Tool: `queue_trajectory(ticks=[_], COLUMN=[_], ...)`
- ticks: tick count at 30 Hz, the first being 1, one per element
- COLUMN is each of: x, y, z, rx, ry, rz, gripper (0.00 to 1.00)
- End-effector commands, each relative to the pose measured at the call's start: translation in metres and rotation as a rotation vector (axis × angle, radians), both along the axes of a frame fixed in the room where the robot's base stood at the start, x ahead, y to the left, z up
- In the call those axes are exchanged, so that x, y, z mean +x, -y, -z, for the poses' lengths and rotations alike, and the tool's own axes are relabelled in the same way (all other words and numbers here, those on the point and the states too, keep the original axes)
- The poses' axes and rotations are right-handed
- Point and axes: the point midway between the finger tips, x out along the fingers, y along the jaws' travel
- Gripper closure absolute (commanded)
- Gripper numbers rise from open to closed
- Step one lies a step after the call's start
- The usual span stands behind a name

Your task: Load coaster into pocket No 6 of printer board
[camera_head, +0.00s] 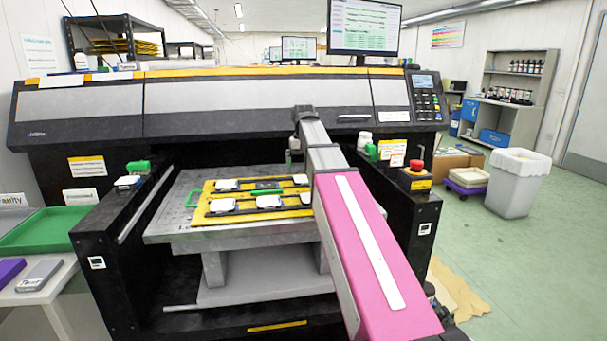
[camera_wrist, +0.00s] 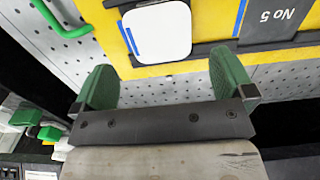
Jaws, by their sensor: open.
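The yellow printer board (camera_head: 246,216) lies on the perforated metal bed, with several white coasters in its pockets. One white coaster (camera_head: 222,205) sits at the front left, another (camera_head: 268,202) at the front middle. In the wrist view, a white rounded-square coaster (camera_wrist: 157,32) lies in a pocket of the yellow board (camera_wrist: 180,69), beside a blue strip. A dark strip marked No 5 (camera_wrist: 285,15) shows upside down to its right. My gripper (camera_wrist: 165,78) is open and empty, its green fingers apart, near the board's edge. In the head view my arm hides it. No No 6 label is readable.
The perforated printer bed (camera_head: 180,222) surrounds the board, between dark printer side walls. A green handle (camera_wrist: 62,20) shows at the upper left of the wrist view. A green tray (camera_head: 45,230) stands at left, and a red stop button (camera_head: 417,164) at right.

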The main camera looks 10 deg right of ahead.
Motion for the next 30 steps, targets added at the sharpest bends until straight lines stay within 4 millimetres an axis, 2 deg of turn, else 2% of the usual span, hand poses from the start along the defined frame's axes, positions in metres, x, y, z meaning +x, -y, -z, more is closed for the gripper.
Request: queue_trajectory(ticks=[1, 6, 12, 18, 30], x=[0.002, 0.001, 0.001, 0.000, 0.000], y=[0.000, 0.000, 0.000, 0.000, 0.000], z=[-0.011, -0.041, -0.064, -0.071, -0.071], rx=[0.000, 0.000, 0.000, 0.000, 0.000], ry=[0.003, 0.002, 0.001, 0.000, 0.000], rz=[0.000, 0.000, 0.000, 0.000, 0.000], gripper=[0.00, 0.00, 0.00, 0.00, 0.00])
